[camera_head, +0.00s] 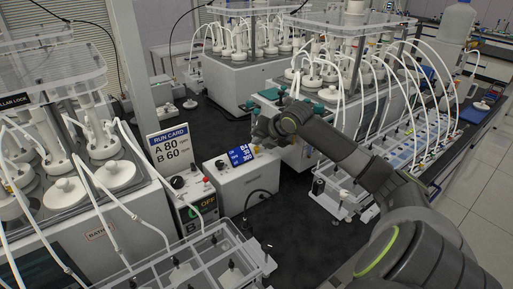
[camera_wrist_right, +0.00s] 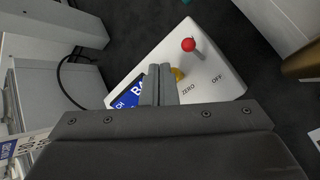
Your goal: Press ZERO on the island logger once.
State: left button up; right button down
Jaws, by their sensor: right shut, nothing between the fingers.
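The island logger (camera_head: 245,184) is a white box with a blue display (camera_head: 240,154), standing on the dark bench mid-picture. In the right wrist view the logger (camera_wrist_right: 205,72) shows its sloped top with a ZERO label (camera_wrist_right: 188,91), an OFF label, a yellow button (camera_wrist_right: 179,74) and a red ball-topped knob (camera_wrist_right: 189,44). My right gripper (camera_head: 263,130) is over the logger's far right part, shut and empty. In the right wrist view its fingertips (camera_wrist_right: 160,70) overlap the display's edge and partly cover the yellow button; I cannot tell whether they touch. My left gripper is not in view.
A run card (camera_head: 171,148) reading A 80, B 60 stands behind a control box (camera_head: 197,207) left of the logger. A clear rack (camera_head: 190,265) is in front. Reactors with white tubes stand left, behind and right. Dark bench shows between them.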

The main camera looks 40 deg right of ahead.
jog(key=shift+f+b, duration=0.5)
jog(key=shift+f, duration=0.4)
dwell(0.8)
jog(key=shift+r, duration=0.15)
jog(key=shift+r+p, duration=1.15)
jog(key=shift+r, duration=0.05)
jog(key=shift+r, duration=0.1)
notch_tip(320, 180, up, 5)
jog(key=p, duration=0.4)
dwell(0.5)
